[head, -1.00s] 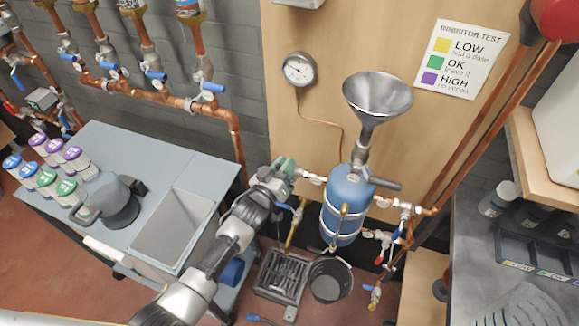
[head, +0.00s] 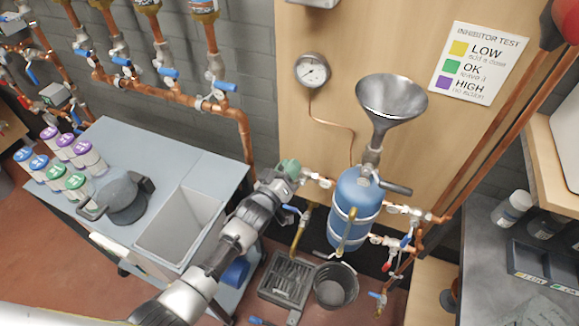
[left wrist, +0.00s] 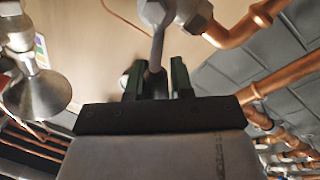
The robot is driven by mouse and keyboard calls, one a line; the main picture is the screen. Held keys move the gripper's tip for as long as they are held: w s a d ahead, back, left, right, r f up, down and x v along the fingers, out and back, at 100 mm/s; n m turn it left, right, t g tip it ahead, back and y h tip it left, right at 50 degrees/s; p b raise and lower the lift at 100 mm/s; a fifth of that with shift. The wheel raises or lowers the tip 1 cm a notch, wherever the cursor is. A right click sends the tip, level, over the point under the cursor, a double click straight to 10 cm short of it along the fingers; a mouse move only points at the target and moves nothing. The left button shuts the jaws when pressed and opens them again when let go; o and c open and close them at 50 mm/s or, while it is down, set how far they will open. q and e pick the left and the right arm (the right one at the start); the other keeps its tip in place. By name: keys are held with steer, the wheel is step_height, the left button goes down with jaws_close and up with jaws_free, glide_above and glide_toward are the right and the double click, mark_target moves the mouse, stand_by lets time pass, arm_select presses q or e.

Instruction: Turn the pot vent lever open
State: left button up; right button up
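The blue pot (head: 356,204) stands upright against the wooden panel, with a metal funnel (head: 391,98) above it. A dark grey lever (head: 396,188) sticks out to the right below the funnel. My left gripper (head: 291,168) is beside the valve (head: 318,179) on the pipe left of the pot. In the left wrist view my left gripper (left wrist: 156,80) has its two dark green fingers apart. A grey lever (left wrist: 157,50) from a metal valve body (left wrist: 160,10) reaches between them. Contact with the fingers is unclear. The funnel also shows there at left (left wrist: 38,92). My right gripper is out of view.
A pressure gauge (head: 312,70) hangs on the panel. A grey cart (head: 170,155) with bottles and a sink is at left. Copper pipes with blue-handled valves run along the brick wall.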

arm_select(q)
steer(key=o, duration=0.3)
steer(key=b+v, duration=0.1)
steer(key=v, duration=0.9)
steer(key=shift+s+a, duration=0.2)
steer(key=shift+s, duration=0.2)
